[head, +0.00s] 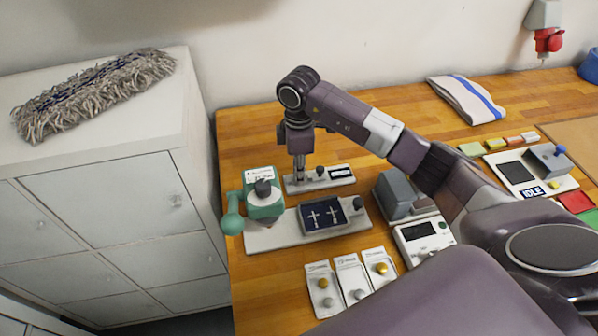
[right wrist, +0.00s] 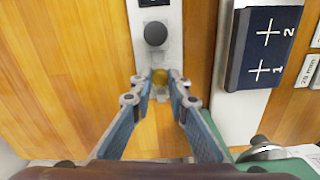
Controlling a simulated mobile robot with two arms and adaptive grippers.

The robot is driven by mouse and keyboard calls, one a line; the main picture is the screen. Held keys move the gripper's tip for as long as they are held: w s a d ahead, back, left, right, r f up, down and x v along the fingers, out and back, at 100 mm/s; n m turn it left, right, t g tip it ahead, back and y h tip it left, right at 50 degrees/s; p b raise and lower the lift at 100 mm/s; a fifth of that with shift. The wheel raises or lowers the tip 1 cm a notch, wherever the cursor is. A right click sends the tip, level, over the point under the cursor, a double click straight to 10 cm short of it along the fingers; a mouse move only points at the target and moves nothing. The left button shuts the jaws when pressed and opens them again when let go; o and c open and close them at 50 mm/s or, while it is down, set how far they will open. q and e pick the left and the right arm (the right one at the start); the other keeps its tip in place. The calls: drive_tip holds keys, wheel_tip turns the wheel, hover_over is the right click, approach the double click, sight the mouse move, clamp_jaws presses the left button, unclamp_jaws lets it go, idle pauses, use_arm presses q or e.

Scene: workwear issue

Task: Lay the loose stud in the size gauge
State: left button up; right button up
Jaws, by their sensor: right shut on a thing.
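The size gauge looks to be the narrow white plate (head: 328,183) with dark knobs and a small black display behind the green press; its white plate and round dark knob also show in the right wrist view (right wrist: 155,33). My right gripper (head: 299,177) points down at the plate's left end. In the right wrist view its fingertips (right wrist: 160,84) are shut on a small brass-coloured stud (right wrist: 159,76), over or against the white plate; I cannot tell whether the stud touches it. The stud is hidden in the head view. My left gripper is out of view.
A green press (head: 263,197) and a navy block marked 1 and 2 (head: 325,216) stand close in front. Several white cards with studs (head: 352,279) lie at the front edge. A grey device (head: 395,196) is to the right. Bare wood lies left of the gauge.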

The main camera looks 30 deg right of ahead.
drive_tip(key=shift+f, duration=0.2)
drive_tip(key=o, duration=0.8)
drive_tip(key=shift+r, duration=0.1)
drive_tip(key=shift+r, duration=0.45)
wheel_tip(320, 180, up, 11)
drive_tip(key=shift+r+b, duration=0.2)
drive_tip(key=shift+b, duration=1)
